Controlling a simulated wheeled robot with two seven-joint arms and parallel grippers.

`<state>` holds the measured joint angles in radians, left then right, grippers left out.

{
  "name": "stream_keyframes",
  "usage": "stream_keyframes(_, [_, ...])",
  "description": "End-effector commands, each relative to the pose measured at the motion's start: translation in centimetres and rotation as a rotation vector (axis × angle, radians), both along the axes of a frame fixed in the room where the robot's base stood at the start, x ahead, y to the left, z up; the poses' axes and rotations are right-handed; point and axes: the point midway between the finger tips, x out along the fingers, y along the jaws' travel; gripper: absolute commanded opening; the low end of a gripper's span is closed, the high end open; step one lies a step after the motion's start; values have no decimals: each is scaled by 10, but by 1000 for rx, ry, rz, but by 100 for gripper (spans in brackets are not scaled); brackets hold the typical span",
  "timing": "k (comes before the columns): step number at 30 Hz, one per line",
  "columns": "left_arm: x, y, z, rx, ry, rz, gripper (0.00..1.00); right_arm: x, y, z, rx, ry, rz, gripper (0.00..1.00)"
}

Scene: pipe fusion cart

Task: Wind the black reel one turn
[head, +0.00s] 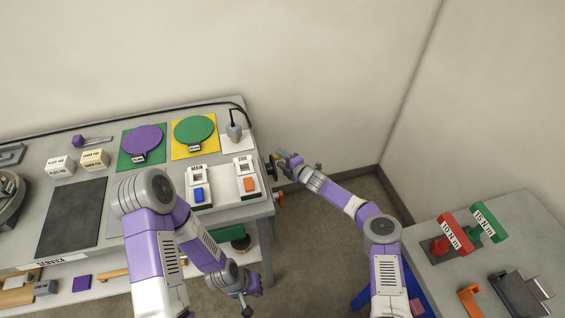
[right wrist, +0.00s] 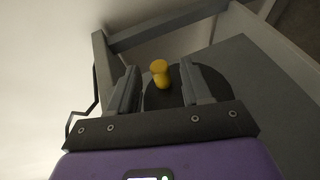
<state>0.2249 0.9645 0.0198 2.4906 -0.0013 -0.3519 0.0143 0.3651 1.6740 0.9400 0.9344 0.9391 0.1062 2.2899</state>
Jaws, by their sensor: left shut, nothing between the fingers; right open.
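The black reel (right wrist: 217,85) is a dark disc on the cart's grey end panel, with a yellow crank knob (right wrist: 159,72) standing out from it. In the head view the reel is mostly hidden by my right gripper (head: 283,162), at the cart's right end. In the right wrist view my right gripper (right wrist: 160,78) is open, with a finger on each side of the knob. I cannot tell how deep the knob sits between them; no contact shows. My left gripper (head: 246,304) is shut and empty, low in front of the cart.
The cart top (head: 110,185) holds MAIN (head: 199,188) and second switch boxes (head: 246,179), purple (head: 143,139) and green discs (head: 194,129), and a black mat (head: 72,217). An orange handle (head: 281,199) is below the reel. A side table (head: 500,250) stands right, with floor between.

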Motion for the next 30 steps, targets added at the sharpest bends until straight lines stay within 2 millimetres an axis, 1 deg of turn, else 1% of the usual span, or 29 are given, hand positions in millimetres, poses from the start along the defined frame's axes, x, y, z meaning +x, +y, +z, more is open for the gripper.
stream_keyframes(6, [0,0,0,0,0,0,0,0,0,0,0,0,0,48])
stream_keyframes(8, [0,0,0,0,0,0,0,0,0,0,0,0,-1,41])
stream_keyframes(15, [0,0,0,0,0,0,0,0,0,0,0,0,-1,4])
stream_keyframes(16, [0,0,0,0,0,0,0,0,0,0,0,0,-1,0])
stream_keyframes(23, [0,0,0,0,0,0,0,0,-1,-1,3,-6,-1,0])
stream_keyframes(30, [0,0,-5,0,0,0,0,-2,-2,-2,28,-66,-4,0])
